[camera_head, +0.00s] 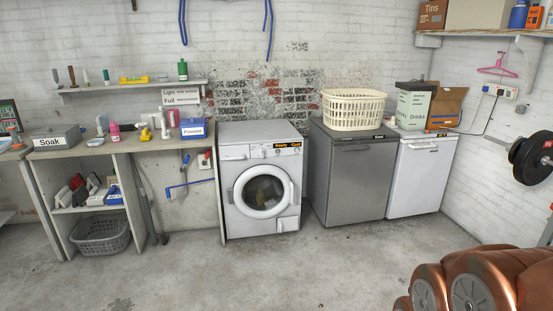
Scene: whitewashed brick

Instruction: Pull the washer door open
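The washer (258,160) is white and front-loading, and stands upright against the back wall near the middle of the view. Its round door (263,191) has a white ring around dark glass and looks shut, flush with the front. Small black labels with yellow lettering sit on the control panel at the top right of the washer. My gripper is not in view. Only copper-coloured parts of my own arm show at the bottom right, well apart from the washer.
A grey appliance (349,175) bearing a cream basket (354,110) stands right of the washer, then a white appliance (422,175). A workbench (120,145) with a grey crate (102,236) below is on the left. A barbell plate (532,158) juts in at right. The concrete floor in front is clear.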

